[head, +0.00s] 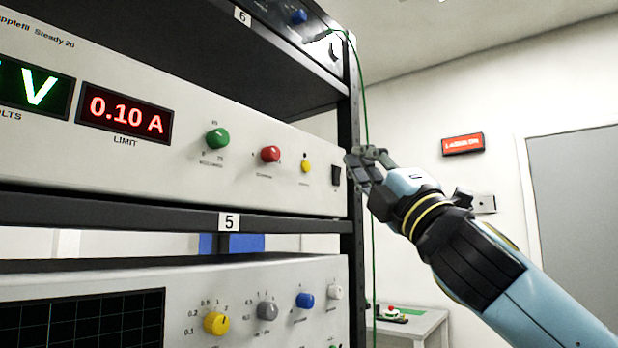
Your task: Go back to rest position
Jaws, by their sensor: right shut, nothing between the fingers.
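My right gripper (365,162) is shut and empty. It is at the right edge of the rack, close to the black rocker switch (336,176) on the power supply (200,110). I cannot tell whether it touches the rack post. My right arm comes in from the lower right. My left gripper is not in view. The power supply's red display (125,113) reads 0.10 A above the word LIMIT. A green knob (217,138), a red knob (270,154) and a yellow knob (305,166) are on its panel.
The rack's black post (353,240) and shelf 5 (150,213) stand beside the gripper. A green cable (366,110) hangs along the post. An instrument with a yellow knob (216,323) sits below. A white table (420,322) stands behind. Open room lies right of the rack.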

